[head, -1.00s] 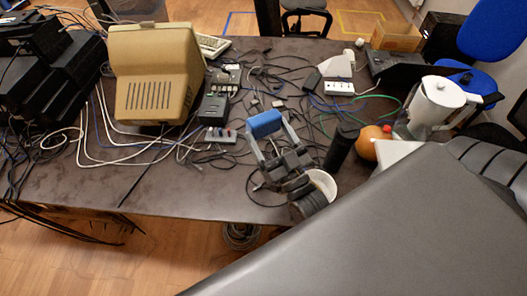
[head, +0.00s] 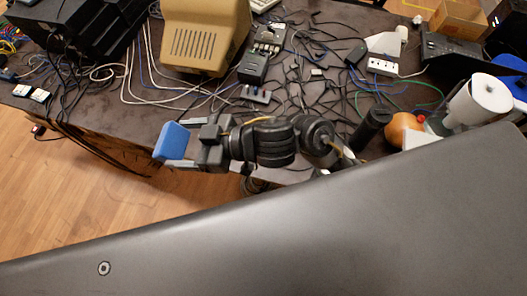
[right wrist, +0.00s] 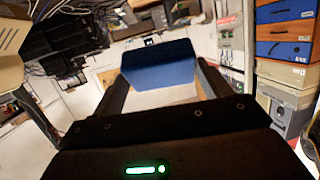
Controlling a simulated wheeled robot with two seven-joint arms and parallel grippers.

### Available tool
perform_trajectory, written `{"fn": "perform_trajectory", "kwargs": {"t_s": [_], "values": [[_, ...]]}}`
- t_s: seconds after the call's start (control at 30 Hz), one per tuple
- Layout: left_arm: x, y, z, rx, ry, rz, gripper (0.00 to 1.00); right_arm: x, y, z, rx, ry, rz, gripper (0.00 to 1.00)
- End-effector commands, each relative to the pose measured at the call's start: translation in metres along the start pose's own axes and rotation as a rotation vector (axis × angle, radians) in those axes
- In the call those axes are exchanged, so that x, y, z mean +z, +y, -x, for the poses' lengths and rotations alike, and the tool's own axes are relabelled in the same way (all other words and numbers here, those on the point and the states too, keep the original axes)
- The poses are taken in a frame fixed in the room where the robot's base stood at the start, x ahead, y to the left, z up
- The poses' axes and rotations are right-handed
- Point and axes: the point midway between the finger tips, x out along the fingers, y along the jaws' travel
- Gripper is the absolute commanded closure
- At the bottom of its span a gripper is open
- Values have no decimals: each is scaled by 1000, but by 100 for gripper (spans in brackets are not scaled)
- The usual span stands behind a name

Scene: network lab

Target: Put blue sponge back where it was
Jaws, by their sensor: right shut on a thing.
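The blue sponge (head: 172,142) is held between the fingers of my right gripper (head: 180,146). In the head view it is at the left end of the gripper, over the table's front edge, with floor showing beyond it. In the right wrist view the sponge (right wrist: 158,64) sits between the two dark fingers, near the top middle. My right gripper is shut on it. My left gripper is in neither view.
The dark table (head: 118,112) carries a beige monitor (head: 203,38), black boxes (head: 82,40) and many tangled cables. A black cylinder (head: 371,127), an orange round object (head: 404,130) and a white-topped jug (head: 484,98) stand at right. Wooden floor (head: 60,190) lies open at left.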

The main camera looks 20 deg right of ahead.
Motion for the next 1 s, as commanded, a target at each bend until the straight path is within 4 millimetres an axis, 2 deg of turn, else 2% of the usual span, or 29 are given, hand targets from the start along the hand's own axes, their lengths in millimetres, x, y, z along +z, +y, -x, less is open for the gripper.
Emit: {"fn": "perform_trajectory", "kwargs": {"t_s": [0.07,0.17,0.3,0.4,0.53,0.7,0.9,1.0], "values": [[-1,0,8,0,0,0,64,1,-17,-8,-60,-80,33,42],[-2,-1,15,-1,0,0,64,14,-40,-16,-127,-195,68,42],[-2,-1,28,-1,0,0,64,49,-69,-17,-201,-398,126,42],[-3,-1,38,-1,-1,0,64,86,-76,-6,-219,-552,162,42],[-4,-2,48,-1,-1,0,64,131,-64,17,-208,-706,189,42],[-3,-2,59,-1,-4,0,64,169,-32,49,-181,-833,199,42],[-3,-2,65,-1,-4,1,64,189,2,76,-162,-908,203,42],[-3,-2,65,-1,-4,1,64,192,9,80,-160,-920,205,42]]}}
